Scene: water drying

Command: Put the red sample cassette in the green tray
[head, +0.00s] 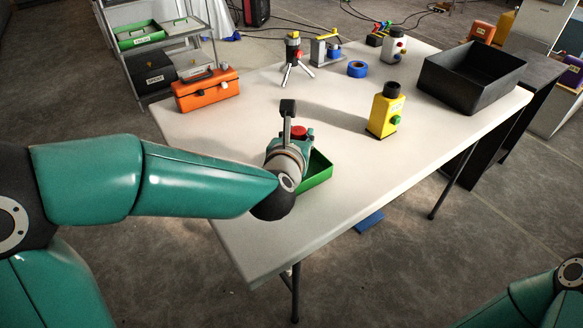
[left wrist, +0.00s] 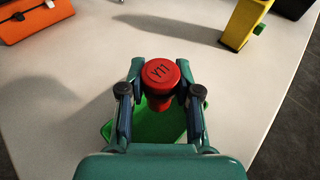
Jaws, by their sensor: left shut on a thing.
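The red sample cassette (left wrist: 160,75), a round red piece marked "Y11" on top, is held between the fingers of my left gripper (left wrist: 160,98) in the left wrist view. In the head view its red top (head: 299,132) shows just beyond my left wrist. The green tray (head: 318,170) sits on the table near its front edge, partly hidden by my left arm. In the left wrist view the tray (left wrist: 160,128) lies below the cassette; I cannot tell whether the cassette touches it. My right gripper is not in view; only part of my right arm shows at lower right.
On the white table (head: 230,140) stand a yellow device (head: 384,112), an orange toolbox (head: 207,91), a small tripod (head: 293,60), blue tape (head: 357,69) and a large black bin (head: 470,78). The table's middle, right of the green tray, is clear.

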